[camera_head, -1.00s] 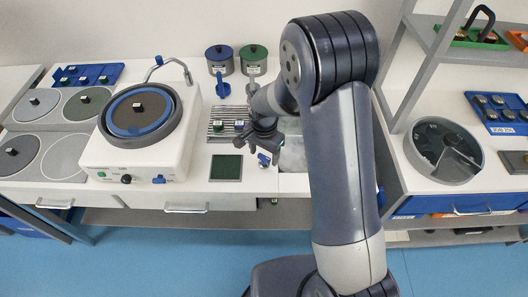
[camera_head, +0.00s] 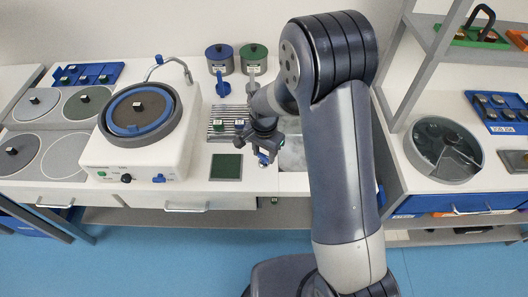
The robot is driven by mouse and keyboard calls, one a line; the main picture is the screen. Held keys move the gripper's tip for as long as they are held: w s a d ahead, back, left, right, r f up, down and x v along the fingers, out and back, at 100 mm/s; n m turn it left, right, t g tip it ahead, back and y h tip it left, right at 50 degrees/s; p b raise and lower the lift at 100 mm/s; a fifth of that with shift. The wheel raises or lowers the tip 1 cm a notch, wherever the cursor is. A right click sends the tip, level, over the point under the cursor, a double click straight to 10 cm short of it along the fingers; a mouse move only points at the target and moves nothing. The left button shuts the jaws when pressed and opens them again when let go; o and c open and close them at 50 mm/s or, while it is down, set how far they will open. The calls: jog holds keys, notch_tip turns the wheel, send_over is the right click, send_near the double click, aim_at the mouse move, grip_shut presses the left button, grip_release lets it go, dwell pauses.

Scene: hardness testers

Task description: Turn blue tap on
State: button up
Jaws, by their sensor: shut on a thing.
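My gripper (camera_head: 264,156) is over the bench at the left edge of the sink area, pointing down. It is shut on a small blue-and-white piece (camera_head: 263,161), which looks like a tap handle; the fingers hide most of it, so I cannot tell how it is turned. Farther back, a grey pot with a blue lid (camera_head: 219,51) has a blue lever-like part (camera_head: 223,86) in front of it. Beside it stands a similar pot with a green lid (camera_head: 253,53).
A white polishing machine (camera_head: 118,165) with a round disc and bent spout stands to the left. A slatted rack (camera_head: 222,114) with small samples and a dark green pad (camera_head: 226,167) lie just left of my gripper. A round grey bowl (camera_head: 443,150) is at right.

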aim_at(264, 156)
jog(key=n+b, duration=0.1)
jog(key=n, duration=0.2)
jog(key=shift+b, duration=0.35)
jog(key=shift+n+b, duration=0.55)
jog(key=shift+n, duration=1.25)
jog(key=o, duration=1)
notch_tip(264, 156, up, 11)
jog(key=shift+f, duration=0.1)
